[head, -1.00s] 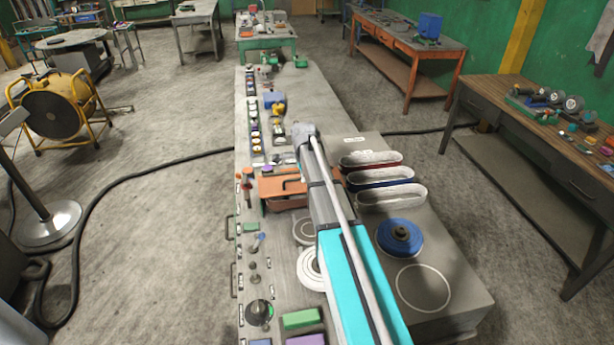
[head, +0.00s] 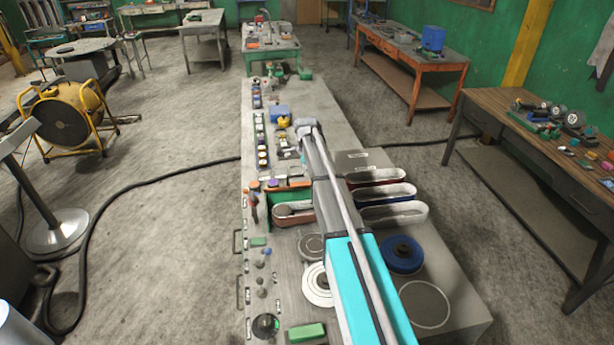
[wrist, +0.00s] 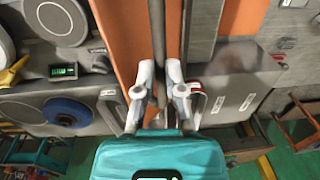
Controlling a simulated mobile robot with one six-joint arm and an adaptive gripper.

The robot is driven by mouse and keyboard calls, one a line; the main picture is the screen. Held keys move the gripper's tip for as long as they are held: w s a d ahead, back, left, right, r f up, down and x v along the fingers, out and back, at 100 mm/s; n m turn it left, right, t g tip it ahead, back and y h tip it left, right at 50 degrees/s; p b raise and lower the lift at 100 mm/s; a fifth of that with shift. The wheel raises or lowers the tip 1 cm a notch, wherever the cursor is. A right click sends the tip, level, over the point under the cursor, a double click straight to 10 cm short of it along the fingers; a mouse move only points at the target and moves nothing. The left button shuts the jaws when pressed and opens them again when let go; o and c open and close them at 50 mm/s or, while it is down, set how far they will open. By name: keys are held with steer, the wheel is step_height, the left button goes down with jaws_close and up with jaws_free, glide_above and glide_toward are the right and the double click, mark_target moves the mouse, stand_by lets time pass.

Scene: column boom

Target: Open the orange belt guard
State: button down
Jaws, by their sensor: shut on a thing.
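The orange belt guard (head: 297,183) stands raised behind its housing in the head view, seen nearly edge-on and partly covered by my arm. Its green inside (head: 279,199) and a dark belt loop (head: 293,213) are exposed in front of it. In the wrist view the guard's orange panel (wrist: 118,40) fills the upper middle, to the left of the fingers. My gripper (wrist: 160,72) is shut on the guard's grey bar-shaped handle, which runs between the fingers. In the head view the gripper is hidden behind my arm.
Knobs and buttons line the bench's left edge. A red-handled lever (head: 253,202) stands just left of the guard.

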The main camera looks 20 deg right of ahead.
steer(key=w+d+f+b, duration=0.1)
steer(key=w+f+b, duration=0.1)
steer(key=w, duration=0.9)
steer(key=shift+w+d, duration=0.15)
steer(key=shift+d, duration=0.05)
steer(key=shift+w, duration=0.25)
steer(key=c, duration=0.9)
jaws_free()
steer(key=shift+o, duration=1.1)
steer(key=shift+w+f, duration=0.35)
steer(key=shift+w, duration=0.05)
steer(key=shift+s, duration=0.1)
steer(key=shift+s+r, duration=0.15)
steer(key=shift+s, duration=0.1)
